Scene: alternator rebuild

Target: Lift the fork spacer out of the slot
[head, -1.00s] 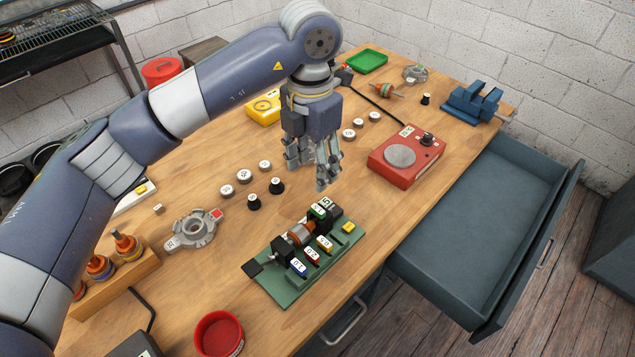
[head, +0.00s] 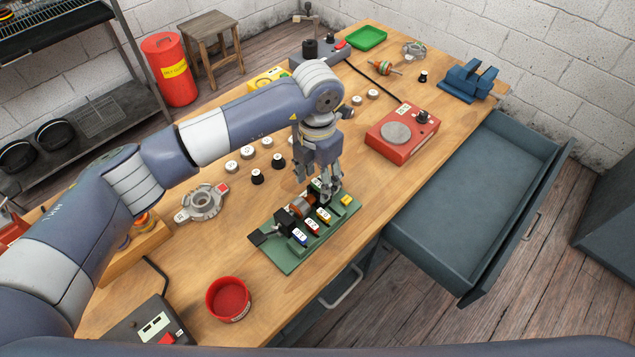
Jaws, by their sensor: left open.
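The green fixture (head: 289,263) lies on the wooden bench. It carries a copper-coloured rotor (head: 302,206) between black supports, and a row of small numbered pieces with blue, red and yellow parts (head: 313,227) along its front. I cannot tell which piece is the fork spacer; dark, labelled parts at the fixture's far end are partly hidden by my gripper. My left gripper (head: 327,193) points down, open, with its fingertips just over or among those far-end parts. Contact cannot be made out. My right gripper is not in view.
A yellow block (head: 347,200) sits at the fixture's right end. A red round dish (head: 229,299) stands in front, a grey housing (head: 203,203) to the left, and a red device (head: 402,134) to the back right. An open drawer (head: 470,210) juts out at the right.

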